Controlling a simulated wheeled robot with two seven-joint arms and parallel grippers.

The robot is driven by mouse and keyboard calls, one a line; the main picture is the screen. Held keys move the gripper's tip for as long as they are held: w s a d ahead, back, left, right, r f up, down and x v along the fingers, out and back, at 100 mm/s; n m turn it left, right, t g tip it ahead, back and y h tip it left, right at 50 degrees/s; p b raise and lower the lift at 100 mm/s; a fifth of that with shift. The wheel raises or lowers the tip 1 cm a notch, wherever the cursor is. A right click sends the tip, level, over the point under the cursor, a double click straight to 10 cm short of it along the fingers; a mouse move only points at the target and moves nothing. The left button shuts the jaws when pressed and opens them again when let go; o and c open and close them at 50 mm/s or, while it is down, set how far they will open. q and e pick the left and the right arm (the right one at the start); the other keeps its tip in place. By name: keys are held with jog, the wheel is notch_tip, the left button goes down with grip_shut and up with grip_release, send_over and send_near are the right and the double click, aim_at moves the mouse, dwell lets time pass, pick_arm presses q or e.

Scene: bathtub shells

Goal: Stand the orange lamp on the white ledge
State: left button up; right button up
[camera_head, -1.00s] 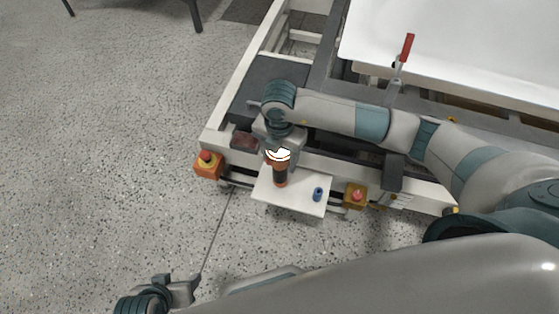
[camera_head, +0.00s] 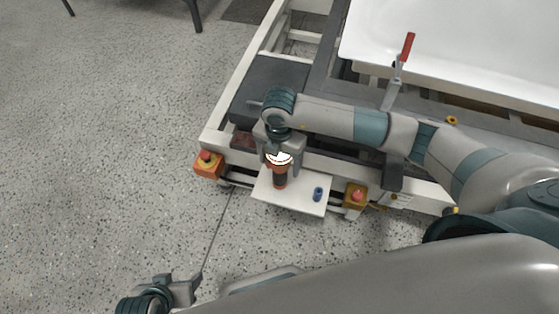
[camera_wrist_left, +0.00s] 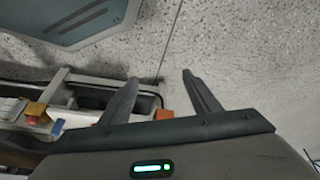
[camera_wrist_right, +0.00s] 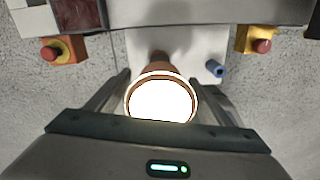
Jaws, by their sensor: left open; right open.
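The orange lamp (camera_head: 280,179) stands on the white ledge (camera_head: 303,198), upright as far as I can see. Its bright white top faces up; in the right wrist view the lamp (camera_wrist_right: 161,101) hides most of its own base. My right gripper (camera_head: 281,157) is open around the lamp's upper part. In the right wrist view the right gripper's fingers (camera_wrist_right: 162,80) are on either side of the lamp, with a gap visible. My left gripper (camera_head: 182,281) is open and empty, low over the floor at the lower left. The left wrist view shows its spread fingers (camera_wrist_left: 160,79).
A small blue cylinder (camera_head: 318,194) stands on the ledge, right of the lamp. Red-and-yellow emergency buttons flank the ledge, left (camera_head: 207,160) and right (camera_head: 356,195). A red-handled clamp (camera_head: 407,47) stands by the white tub shell (camera_head: 460,45).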

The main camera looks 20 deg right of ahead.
notch_tip(320, 180, up, 12)
jog(key=shift+r+p, duration=0.15)
jog(key=shift+p, duration=0.3)
dwell(0.7)
